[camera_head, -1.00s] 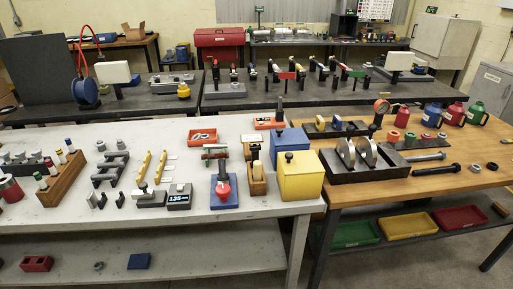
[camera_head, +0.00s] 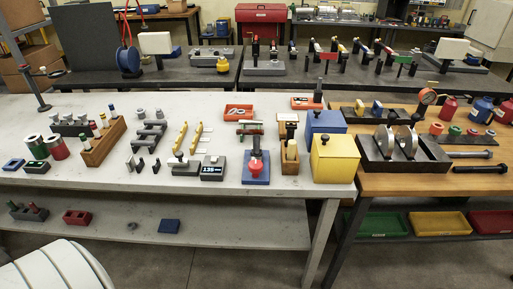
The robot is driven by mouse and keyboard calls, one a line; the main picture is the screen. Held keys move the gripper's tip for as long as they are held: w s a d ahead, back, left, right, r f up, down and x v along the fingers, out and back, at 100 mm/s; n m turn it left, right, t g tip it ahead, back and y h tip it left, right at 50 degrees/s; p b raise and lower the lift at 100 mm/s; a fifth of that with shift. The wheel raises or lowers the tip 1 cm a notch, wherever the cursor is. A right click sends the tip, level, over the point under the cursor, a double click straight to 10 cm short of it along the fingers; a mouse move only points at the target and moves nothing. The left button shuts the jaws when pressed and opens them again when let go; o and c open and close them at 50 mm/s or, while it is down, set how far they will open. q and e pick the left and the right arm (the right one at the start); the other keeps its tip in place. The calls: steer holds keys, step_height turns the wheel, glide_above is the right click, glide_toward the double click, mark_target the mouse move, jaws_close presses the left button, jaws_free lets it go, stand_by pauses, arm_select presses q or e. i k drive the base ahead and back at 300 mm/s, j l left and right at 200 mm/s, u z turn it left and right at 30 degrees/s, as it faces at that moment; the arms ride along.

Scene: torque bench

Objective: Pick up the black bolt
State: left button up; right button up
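The black bolt (camera_head: 480,169) lies on its side on the wooden bench top (camera_head: 385,186), near the front edge at the right of the view. A grey bolt (camera_head: 469,155) lies just behind it, roughly parallel. Nothing is touching the black bolt that I can see. Neither of my grippers shows in the head view.
A dark tray with two metal discs (camera_head: 402,160) stands left of the bolts. A yellow box (camera_head: 334,160) is at the white bench's right end. Green (camera_head: 385,225), yellow (camera_head: 440,223) and red trays (camera_head: 490,222) sit on the shelf below. Several colored bottles stand behind.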

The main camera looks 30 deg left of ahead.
mark_target(255, 152)
steer(key=l+u, duration=0.1)
steer(key=u, duration=0.25)
steer(key=i+l+u, duration=0.1)
steer(key=u, duration=0.2)
